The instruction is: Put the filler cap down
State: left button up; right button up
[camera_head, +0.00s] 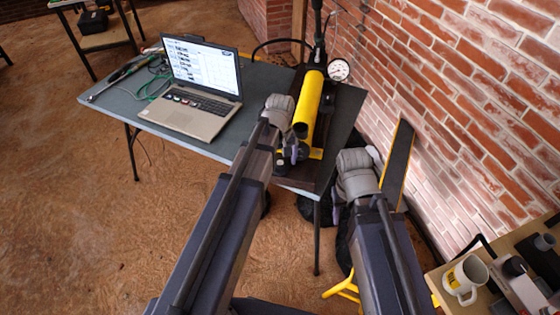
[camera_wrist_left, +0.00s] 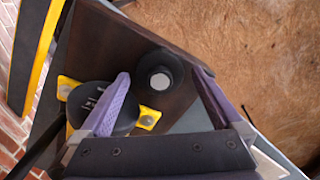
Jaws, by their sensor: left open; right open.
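A round black filler cap (camera_wrist_left: 160,75) with a pale centre sits on the dark wooden board (camera_wrist_left: 120,45) in the left wrist view. My left gripper (camera_wrist_left: 163,88) is open, with its two purple fingers apart and the cap showing between them; contact cannot be made out. The black end of the yellow pump cylinder (camera_head: 307,105) lies beside the left finger in the wrist view (camera_wrist_left: 102,105). In the head view my left gripper (camera_head: 290,152) is at the near end of the pump. My right gripper (camera_head: 358,175) is off the table's right side; its fingertips are not distinct.
An open laptop (camera_head: 200,85), a pressure gauge (camera_head: 339,69) and green cable (camera_head: 148,88) are on the grey table (camera_head: 185,142). A brick wall (camera_head: 470,90) stands close on the right. A mug (camera_head: 465,280) stands on a wooden surface at lower right.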

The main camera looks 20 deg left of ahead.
aim_at(280, 163)
pick_arm(q)
notch_tip(280, 163, up, 12)
jog(key=p, duration=1.1)
jog(key=s+d+m+y, duration=0.1)
jog(key=s+d+m, duration=0.9)
jog(key=s, duration=0.4)
jog(key=shift+s+d+m, duration=0.15)
jog(key=shift+d+m, duration=0.1)
jog(key=shift+m, duration=0.05)
jog(key=shift+c, duration=0.2)
